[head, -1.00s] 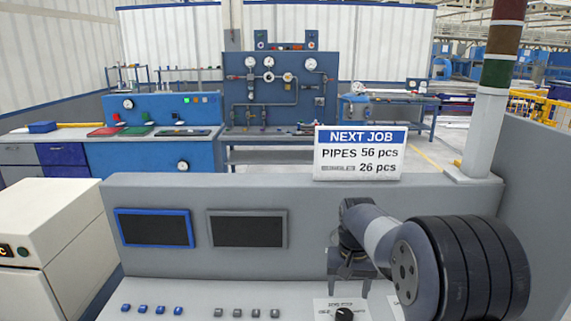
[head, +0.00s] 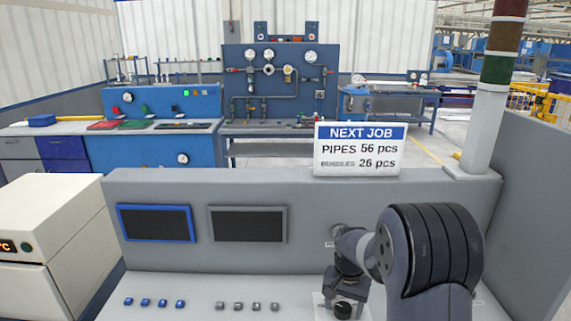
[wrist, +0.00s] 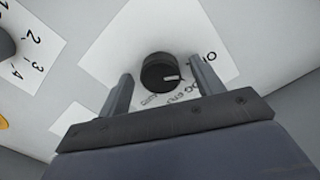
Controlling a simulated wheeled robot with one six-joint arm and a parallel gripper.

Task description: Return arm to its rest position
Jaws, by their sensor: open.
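My gripper (wrist: 163,78) is open in the wrist view. Its two grey fingers are spread, with a black round dial knob (wrist: 160,72) showing between them. The knob has a pale pointer mark and sits on a white label (wrist: 205,45) with partly hidden lettering. I cannot tell the exact height of the fingertips over the knob. In the head view my gripper (head: 345,285) is low over the panel at the lower right, just above the knob (head: 343,310), and my arm partly hides the label there.
The grey console (head: 320,190) carries two dark screens (head: 155,224) and rows of small buttons (head: 240,306). A NEXT JOB sign (head: 360,150) and a striped column (head: 490,100) stand on its top edge. A second dial (wrist: 4,45) shows at the wrist view's left edge. A cream box (head: 50,240) stands left.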

